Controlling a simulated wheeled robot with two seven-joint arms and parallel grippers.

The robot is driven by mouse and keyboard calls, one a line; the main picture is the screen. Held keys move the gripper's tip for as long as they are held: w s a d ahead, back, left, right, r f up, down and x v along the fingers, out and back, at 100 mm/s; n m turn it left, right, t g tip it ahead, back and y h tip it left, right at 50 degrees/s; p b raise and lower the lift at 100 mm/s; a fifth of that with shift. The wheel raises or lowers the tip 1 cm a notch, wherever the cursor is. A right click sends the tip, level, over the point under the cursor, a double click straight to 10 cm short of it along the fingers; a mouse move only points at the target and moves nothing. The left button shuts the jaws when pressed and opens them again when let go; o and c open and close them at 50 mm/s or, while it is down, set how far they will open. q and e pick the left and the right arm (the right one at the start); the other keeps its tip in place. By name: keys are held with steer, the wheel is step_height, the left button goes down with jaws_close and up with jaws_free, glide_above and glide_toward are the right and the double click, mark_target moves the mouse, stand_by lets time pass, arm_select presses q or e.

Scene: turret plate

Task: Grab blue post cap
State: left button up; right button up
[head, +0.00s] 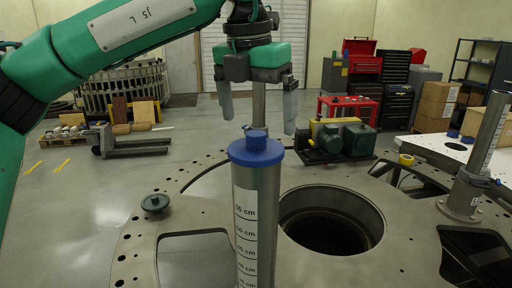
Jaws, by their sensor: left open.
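The blue post cap (256,150) sits on top of an upright grey metal post (257,220) with a centimetre scale, at the middle of the head view. It is a round disc with a small raised knob. My left gripper (257,106) is above and beyond the cap in the picture. Its two fingers point down, spread wide apart, with nothing between them. The gripper looks apart from the cap. My right gripper is not in view.
The round turret plate (150,240) has a large round hole (330,222) right of the post and several cutouts. Another scaled post (480,155) stands at right. A yellow tape roll (406,160) lies near the far edge.

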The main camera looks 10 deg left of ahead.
mark_target(256, 133)
arm_select(q)
steer(key=shift+f+p, duration=0.2)
steer(key=shift+p, duration=0.15)
steer(key=f+p, duration=0.2)
steer(key=f, duration=0.1)
steer(key=shift+w+a+f+p, duration=0.15)
steer(key=shift+w+f+p, duration=0.1)
steer(key=shift+f+p, duration=0.15)
steer(key=shift+f, duration=0.4)
steer(key=shift+c, duration=0.2)
steer(key=c, duration=0.7)
steer(key=shift+w, duration=0.1)
steer(key=shift+c, duration=0.6)
steer(key=shift+r, duration=0.15)
